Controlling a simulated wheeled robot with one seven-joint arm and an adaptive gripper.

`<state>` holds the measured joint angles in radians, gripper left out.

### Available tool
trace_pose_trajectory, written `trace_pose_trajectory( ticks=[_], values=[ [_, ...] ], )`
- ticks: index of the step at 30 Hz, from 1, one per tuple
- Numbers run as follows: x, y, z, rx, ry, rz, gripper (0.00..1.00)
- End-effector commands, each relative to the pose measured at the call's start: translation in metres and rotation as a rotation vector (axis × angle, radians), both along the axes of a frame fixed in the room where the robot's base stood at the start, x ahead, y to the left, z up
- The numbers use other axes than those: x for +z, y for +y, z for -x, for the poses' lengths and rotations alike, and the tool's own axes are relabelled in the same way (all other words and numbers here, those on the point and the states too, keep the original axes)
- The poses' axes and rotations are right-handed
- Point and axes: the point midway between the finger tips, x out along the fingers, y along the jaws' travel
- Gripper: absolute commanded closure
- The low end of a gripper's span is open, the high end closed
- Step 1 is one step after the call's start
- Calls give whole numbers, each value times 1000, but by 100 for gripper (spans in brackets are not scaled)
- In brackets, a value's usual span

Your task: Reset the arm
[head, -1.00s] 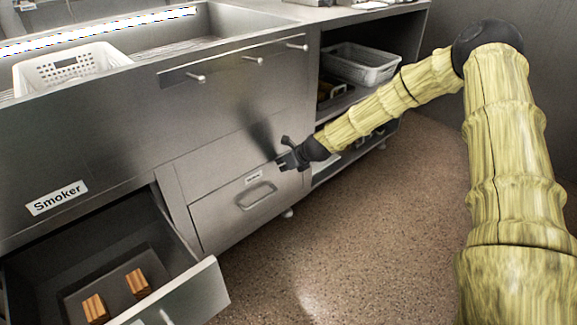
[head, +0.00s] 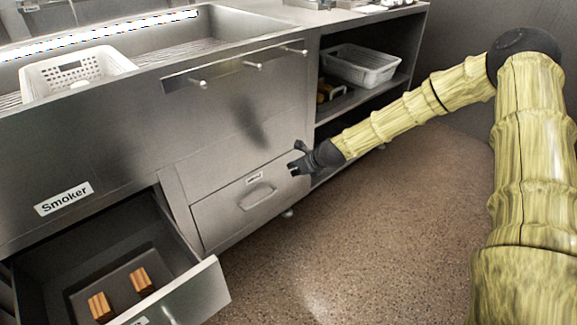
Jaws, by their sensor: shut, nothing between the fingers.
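My gripper (head: 297,166) is at the end of my outstretched arm, in the middle of the head view. It is shut and empty. It hangs in front of the closed lower drawer (head: 222,205), near that drawer's top right corner. I cannot tell whether it touches the drawer front. My arm reaches in from the right side of the view.
An open drawer (head: 205,292) below the "Smoker" label (head: 63,198) holds two wooden blocks (head: 142,280). A white perforated basket (head: 105,66) sits at the sink. A grey basket (head: 362,72) stands on an open shelf. The floor (head: 370,235) in front is clear.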

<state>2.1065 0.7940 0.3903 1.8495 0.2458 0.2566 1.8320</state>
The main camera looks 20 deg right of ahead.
Motion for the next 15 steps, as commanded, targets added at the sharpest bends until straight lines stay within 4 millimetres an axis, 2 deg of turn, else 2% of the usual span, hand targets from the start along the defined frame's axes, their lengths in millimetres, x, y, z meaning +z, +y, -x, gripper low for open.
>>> trace_pose_trajectory(
  ticks=[1,6,15],
  values=[
    [11,-2,6,-1,-1,-1,100],
    [31,-9,26,1,2,-2,100],
    [47,-15,44,3,1,-1,100]
  ],
)
